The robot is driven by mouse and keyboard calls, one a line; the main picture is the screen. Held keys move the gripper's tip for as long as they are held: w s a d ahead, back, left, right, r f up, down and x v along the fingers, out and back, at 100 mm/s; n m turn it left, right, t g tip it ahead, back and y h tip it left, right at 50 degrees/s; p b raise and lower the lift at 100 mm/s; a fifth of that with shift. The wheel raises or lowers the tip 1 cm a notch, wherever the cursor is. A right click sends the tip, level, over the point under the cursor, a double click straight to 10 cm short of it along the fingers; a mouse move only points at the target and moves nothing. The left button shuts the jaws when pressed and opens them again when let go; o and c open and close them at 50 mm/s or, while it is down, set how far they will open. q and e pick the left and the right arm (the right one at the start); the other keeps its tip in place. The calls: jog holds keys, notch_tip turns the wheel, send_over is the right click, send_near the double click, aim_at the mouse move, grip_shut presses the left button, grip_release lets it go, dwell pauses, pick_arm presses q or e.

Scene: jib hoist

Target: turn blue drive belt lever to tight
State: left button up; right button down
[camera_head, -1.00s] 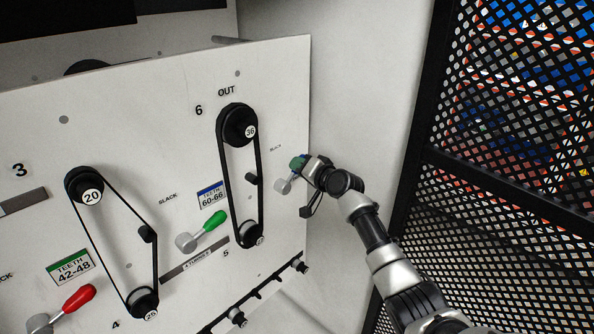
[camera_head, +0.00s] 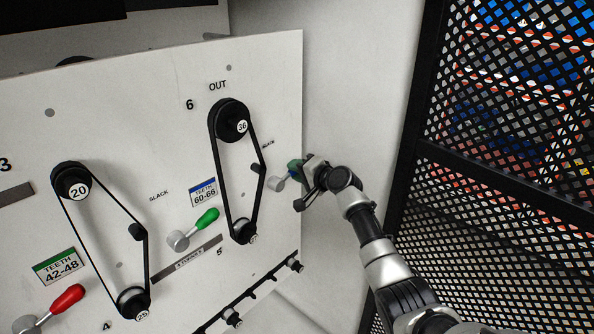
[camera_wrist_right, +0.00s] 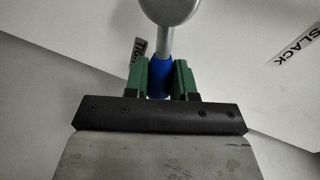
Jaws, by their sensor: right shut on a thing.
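The blue drive belt lever has a round grey hub (camera_head: 276,184) near the panel's right edge in the head view. Its blue grip (camera_wrist_right: 158,76) shows in the wrist view between two green finger pads, with the grey shaft running up to the hub. My right gripper (camera_head: 295,171) is shut on this blue grip. In the head view the gripper mostly hides the grip. A partly hidden label starting with "TIG" (camera_wrist_right: 137,52) is left of the shaft, and a "SLACK" label (camera_wrist_right: 298,42) is at right. My left gripper is not in view.
The belt (camera_head: 213,175) by the lever runs from the pulley marked 36 (camera_head: 233,122) to a lower pulley, bowed right at its idler (camera_head: 257,168). A green lever (camera_head: 207,218) and red lever (camera_head: 68,297) are left. A black mesh guard (camera_head: 490,150) stands right.

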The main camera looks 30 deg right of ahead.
jog(key=c, duration=0.9)
grip_release()
jog(key=shift+f, duration=0.1)
jog(key=b+v, duration=0.1)
jog(key=v, duration=0.9)
jog(key=shift+s+d, duration=0.2)
jog(key=shift+s, duration=0.2)
